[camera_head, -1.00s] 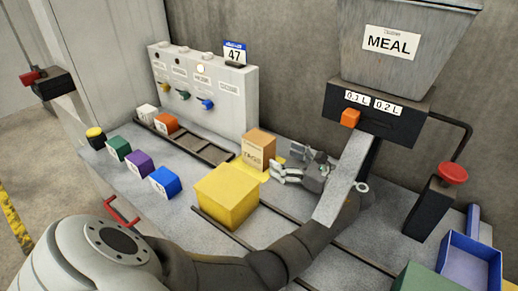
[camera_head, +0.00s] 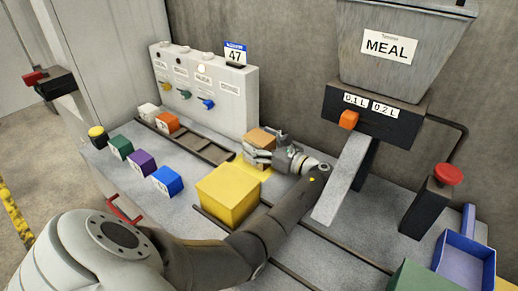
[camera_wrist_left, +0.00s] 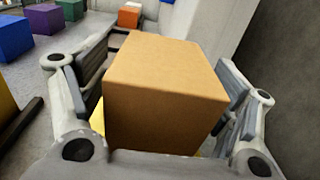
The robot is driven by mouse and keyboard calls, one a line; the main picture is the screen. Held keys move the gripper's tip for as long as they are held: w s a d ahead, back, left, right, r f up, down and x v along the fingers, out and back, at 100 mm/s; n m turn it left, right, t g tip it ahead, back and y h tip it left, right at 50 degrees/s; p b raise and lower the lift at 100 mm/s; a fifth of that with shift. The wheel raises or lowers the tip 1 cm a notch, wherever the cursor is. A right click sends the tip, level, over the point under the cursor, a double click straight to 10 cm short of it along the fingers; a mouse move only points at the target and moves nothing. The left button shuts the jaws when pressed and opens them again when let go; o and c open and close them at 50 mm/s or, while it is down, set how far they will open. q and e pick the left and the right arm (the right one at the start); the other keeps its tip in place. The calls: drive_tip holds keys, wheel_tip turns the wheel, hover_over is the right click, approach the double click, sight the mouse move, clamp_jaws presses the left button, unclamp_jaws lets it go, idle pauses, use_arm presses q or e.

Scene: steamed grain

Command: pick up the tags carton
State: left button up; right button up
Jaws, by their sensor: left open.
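The tags carton (camera_head: 262,135) is a light brown box on a yellow patch at the back of the bench, by the grey panel. In the head view my left gripper (camera_head: 262,152) covers most of it, including its label. In the left wrist view the carton (camera_wrist_left: 162,95) stands upright between the two open fingers of the left gripper (camera_wrist_left: 165,88). A gap shows at the left finger; I cannot tell whether the right finger touches. My right gripper is not in view.
A large yellow box (camera_head: 228,195) stands just in front of the carton. Blue (camera_head: 167,180), purple (camera_head: 140,163) and green (camera_head: 119,147) blocks stand to the left. A sloping metal chute (camera_head: 342,180) under the MEAL hopper (camera_head: 400,50) is close to my left wrist on the right.

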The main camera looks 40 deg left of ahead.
use_arm(q)
drive_tip(key=c, duration=1.3)
drive_tip(key=shift+r, duration=0.1)
drive_tip(key=shift+r, duration=0.1)
